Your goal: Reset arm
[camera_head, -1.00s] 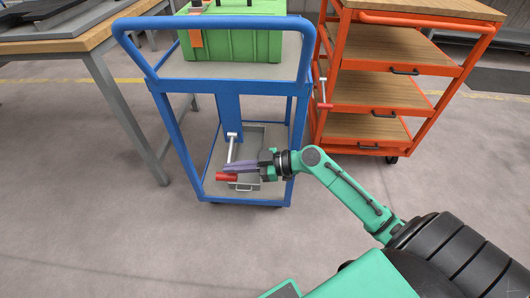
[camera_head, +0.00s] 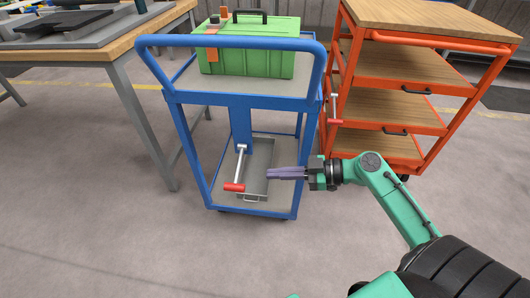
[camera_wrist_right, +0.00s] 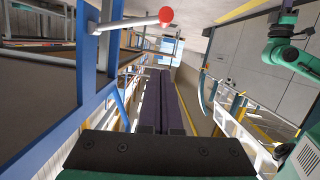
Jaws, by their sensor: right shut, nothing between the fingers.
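My right gripper (camera_head: 286,173) is shut and empty, its purple-grey fingers pointing left in front of the blue cart's lower right part. In the right wrist view its fingers (camera_wrist_right: 160,105) lie together in the middle. The blue cart (camera_head: 240,93) stands ahead. A red-handled lever (camera_head: 234,187) hangs on a pale rod at the cart, left of the fingertips and apart from them. In the right wrist view a red knob end (camera_wrist_right: 166,15) shows near the top. My left gripper is not in view.
A green toolbox (camera_head: 250,50) sits on the cart's top shelf, and a grey metal tray (camera_head: 262,155) on its lower shelf. An orange shelf cart (camera_head: 385,100) stands behind right. A wooden workbench (camera_head: 130,40) stands at left. The floor in front is clear.

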